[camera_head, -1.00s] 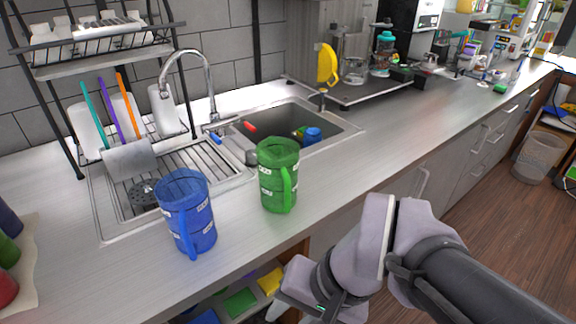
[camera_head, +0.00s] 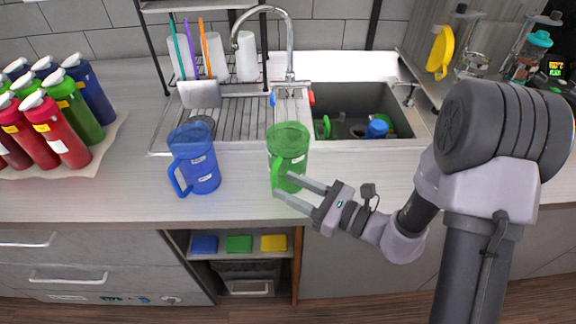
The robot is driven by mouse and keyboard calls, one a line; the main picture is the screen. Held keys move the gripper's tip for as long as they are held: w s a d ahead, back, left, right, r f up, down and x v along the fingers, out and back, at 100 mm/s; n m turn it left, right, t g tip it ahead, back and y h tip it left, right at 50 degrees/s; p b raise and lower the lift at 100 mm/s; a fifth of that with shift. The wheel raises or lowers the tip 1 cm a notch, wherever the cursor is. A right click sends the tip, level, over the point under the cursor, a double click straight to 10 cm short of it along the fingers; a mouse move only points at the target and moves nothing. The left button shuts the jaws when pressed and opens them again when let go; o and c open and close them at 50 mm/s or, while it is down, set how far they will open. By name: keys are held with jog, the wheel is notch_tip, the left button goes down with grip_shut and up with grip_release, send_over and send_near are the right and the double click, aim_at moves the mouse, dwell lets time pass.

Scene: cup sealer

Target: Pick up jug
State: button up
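A green jug (camera_head: 290,145) stands upright on the counter in front of the sink, its handle turned toward me and slightly left. A blue jug (camera_head: 203,165) stands upright to its left, its handle at its lower left. My gripper (camera_head: 281,184) reaches in from the right at the lower front of the green jug. Its two fingers are apart, with the tips by the green jug's handle. I cannot tell whether the handle lies between the fingers or whether they touch it.
The sink (camera_head: 350,100) and a drying rack (camera_head: 228,108) lie behind the jugs. Several red, green and blue bottles (camera_head: 62,133) stand on a mat at the left. A shelf below the counter holds blue, green and yellow sponges (camera_head: 239,243).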

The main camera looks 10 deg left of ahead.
jog(key=r+x, duration=0.1)
jog(key=x, duration=0.6)
jog(key=shift+a+r+b, duration=0.15)
jog(key=shift+a+b, duration=0.15)
jog(key=shift+a, duration=0.05)
jog(key=shift+d, duration=0.1)
jog(key=shift+c, duration=0.2)
jog(key=shift+s, duration=0.1)
grip_shut()
dwell(0.6)
